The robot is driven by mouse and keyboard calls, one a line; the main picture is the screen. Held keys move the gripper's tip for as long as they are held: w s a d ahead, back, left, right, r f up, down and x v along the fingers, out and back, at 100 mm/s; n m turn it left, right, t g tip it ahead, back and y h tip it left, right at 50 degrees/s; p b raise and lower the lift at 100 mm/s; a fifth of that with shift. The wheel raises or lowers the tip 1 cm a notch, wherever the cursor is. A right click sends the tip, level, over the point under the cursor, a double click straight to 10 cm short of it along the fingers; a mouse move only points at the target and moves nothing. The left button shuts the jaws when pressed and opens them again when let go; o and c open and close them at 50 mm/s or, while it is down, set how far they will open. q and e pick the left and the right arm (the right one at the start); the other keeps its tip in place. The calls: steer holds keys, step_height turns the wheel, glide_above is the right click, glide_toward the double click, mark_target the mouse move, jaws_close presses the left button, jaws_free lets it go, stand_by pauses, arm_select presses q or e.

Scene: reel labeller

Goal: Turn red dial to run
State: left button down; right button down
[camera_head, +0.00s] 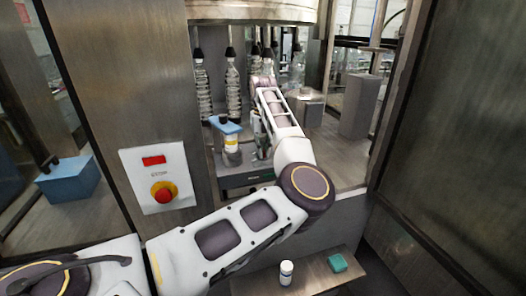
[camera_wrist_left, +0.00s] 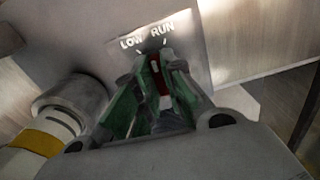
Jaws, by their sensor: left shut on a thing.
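The red dial (camera_wrist_left: 163,88) shows in the left wrist view as a narrow red strip between the fingers of my left gripper (camera_wrist_left: 158,68). The green-padded fingers are shut on it and hide most of it. Behind it is a pale plate (camera_wrist_left: 190,50) with the words LOW and RUN and short marks above the fingertips. The dial's exact pointing direction is hidden. In the head view my left arm reaches through the opening into the machine, and the dial cannot be made out. My right gripper is not in view.
A bottle with a yellow band (camera_head: 232,145) stands inside the machine, beside my left forearm. A red button on a yellow base (camera_head: 163,192) is on the left panel. A small white bottle (camera_head: 286,272) and a green block (camera_head: 337,263) sit on the front shelf.

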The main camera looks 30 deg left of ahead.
arm_select(q)
steer(key=m, duration=0.3)
steer(key=shift+r+b, duration=0.1)
steer(key=shift+b, duration=0.25)
steer(key=shift+m, duration=1.1)
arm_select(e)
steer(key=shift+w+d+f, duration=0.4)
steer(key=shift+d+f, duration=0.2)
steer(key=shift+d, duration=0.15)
arm_select(q)
steer(key=c, duration=1.5)
jaws_free()
steer(key=shift+r, duration=0.1)
step_height(320, 180, up, 12)
steer(key=shift+f, duration=0.25)
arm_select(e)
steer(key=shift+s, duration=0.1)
